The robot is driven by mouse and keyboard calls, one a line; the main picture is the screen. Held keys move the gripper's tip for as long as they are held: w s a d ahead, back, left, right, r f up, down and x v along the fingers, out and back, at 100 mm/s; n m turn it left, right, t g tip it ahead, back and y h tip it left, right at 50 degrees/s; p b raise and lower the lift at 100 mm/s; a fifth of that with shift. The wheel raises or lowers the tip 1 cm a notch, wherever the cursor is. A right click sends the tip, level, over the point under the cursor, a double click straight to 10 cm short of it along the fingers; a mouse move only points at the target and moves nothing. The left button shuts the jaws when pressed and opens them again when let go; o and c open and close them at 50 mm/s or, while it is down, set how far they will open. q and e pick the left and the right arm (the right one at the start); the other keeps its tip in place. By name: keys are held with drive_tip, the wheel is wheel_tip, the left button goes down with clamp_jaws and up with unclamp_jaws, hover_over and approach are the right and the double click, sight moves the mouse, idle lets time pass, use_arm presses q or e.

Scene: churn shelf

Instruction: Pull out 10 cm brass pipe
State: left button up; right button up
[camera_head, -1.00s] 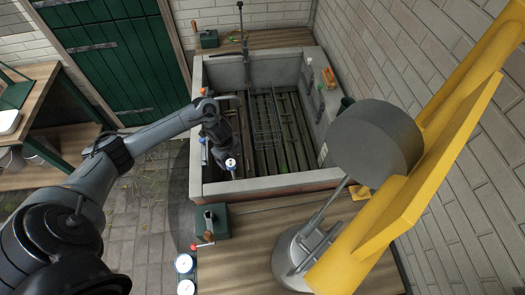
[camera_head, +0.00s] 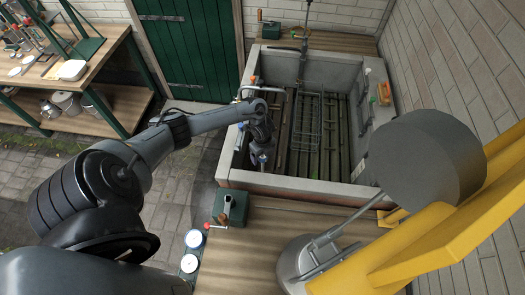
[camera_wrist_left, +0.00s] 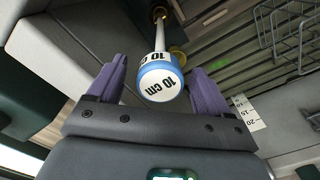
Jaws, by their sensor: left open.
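The 10 cm pipe shows in the left wrist view as a white and blue end (camera_wrist_left: 160,80) marked "10 cm", on a pale shaft with a brass-coloured fitting at its far end. In the head view, a small blue-and-white end (camera_head: 262,159) shows beside my gripper inside the left wall of the trough (camera_head: 287,186). My left gripper (camera_head: 262,144) points down there. In the left wrist view its purple fingers (camera_wrist_left: 157,88) are open, one on each side of the labelled end, with gaps visible. The right gripper is not in view.
A wire rack (camera_head: 303,125) stands in the slatted trough. An orange item (camera_head: 384,93) is on the right wall. A green box with a red-knobbed handle (camera_head: 231,206) sits on the wooden top in front.

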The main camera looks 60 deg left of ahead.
use_arm(q)
drive_tip(key=shift+f, duration=0.45)
